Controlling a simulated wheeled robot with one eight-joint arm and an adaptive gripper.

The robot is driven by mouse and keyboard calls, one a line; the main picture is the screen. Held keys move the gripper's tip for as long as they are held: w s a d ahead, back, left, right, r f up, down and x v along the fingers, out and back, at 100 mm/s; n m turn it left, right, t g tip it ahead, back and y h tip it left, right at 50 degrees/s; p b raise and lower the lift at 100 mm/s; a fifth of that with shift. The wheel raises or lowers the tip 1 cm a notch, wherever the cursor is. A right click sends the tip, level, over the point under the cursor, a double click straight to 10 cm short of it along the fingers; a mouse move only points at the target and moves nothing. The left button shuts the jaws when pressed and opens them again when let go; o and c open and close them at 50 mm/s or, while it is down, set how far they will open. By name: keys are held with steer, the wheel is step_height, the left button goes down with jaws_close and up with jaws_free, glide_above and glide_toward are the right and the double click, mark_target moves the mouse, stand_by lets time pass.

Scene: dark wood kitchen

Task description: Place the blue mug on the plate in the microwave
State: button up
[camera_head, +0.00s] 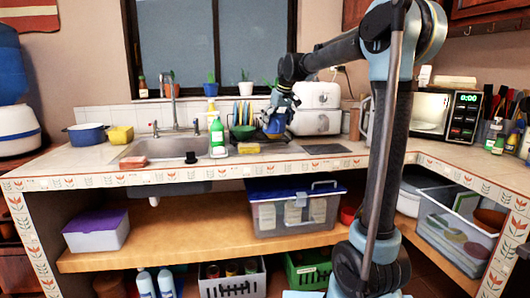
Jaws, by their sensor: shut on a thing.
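My gripper (281,103) is above the counter right of the sink. It is shut on the blue mug (274,124), which is small and partly covered by the fingers. The mug is close to the dish rack with upright plates. My arm stands between the mug and the microwave in the picture.
A white appliance (315,108) stands just right of my gripper. A green bottle (217,137) and the sink (165,148) are to the left. Bottles and a utensil holder (487,130) crowd the right counter. The counter's front edge is tiled; storage boxes fill the shelf below.

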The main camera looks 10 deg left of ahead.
steer(key=shift+a+f, duration=0.1)
steer(key=shift+f, duration=4.7)
steer(key=o, duration=1.6)
